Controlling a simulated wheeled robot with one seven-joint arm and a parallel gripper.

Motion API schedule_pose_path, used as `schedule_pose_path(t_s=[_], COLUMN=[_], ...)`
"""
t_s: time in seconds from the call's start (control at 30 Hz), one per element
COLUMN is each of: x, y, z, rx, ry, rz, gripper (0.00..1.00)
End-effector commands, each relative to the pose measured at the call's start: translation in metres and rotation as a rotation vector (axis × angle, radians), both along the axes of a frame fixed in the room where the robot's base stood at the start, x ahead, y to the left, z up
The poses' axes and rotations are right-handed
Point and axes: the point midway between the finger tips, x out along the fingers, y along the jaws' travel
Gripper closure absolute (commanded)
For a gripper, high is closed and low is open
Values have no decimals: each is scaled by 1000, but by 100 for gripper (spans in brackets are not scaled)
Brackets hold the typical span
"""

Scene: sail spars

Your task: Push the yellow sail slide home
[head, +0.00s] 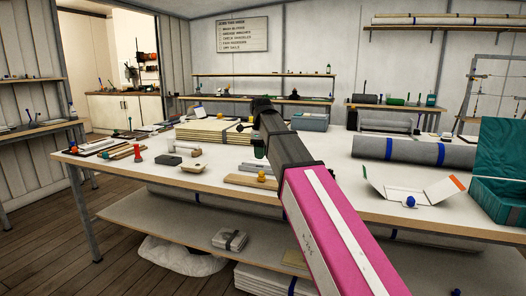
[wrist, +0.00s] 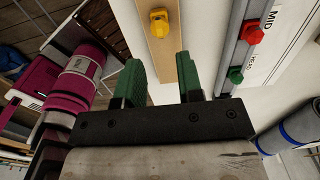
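The yellow sail slide (head: 262,177) sits on a flat wooden strip (head: 240,179) near the front edge of the workbench. In the wrist view the yellow slide (wrist: 159,22) shows at the top, on the wooden strip (wrist: 171,55). My gripper (wrist: 159,65) has two green fingers standing apart with nothing between them. The slide lies beyond the fingertips, roughly in line with the gap, and is not touched. In the head view my arm hides most of the gripper; a bit of green finger (head: 259,149) shows above and behind the strip.
In the wrist view a grey rail (wrist: 247,50) with a red knob (wrist: 251,32) and a green knob (wrist: 236,75) lies right of the strip. A grey roll (head: 415,151), a blue knob (head: 410,202) and a teal box (head: 497,190) are at the right. A red spool (head: 138,154) stands left.

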Motion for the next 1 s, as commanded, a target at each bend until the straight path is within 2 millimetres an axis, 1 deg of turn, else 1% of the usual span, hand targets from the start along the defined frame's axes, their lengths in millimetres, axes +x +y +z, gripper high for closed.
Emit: schedule_pose_path(t_s=[0.23,0.7,0.8,0.9,0.93,0.97,1.0], x=[-1,-1,-1,0,0,0,0], y=[0,0,0,0,0,0,0], z=[-13,-68,-76,-79,-79,-78,-78], rx=[0,0,0,0,0,0,0], ry=[0,0,1,0,0,0,0], rz=[0,1,1,1,1,1,1], gripper=[66,66,66,66,72,82,95])
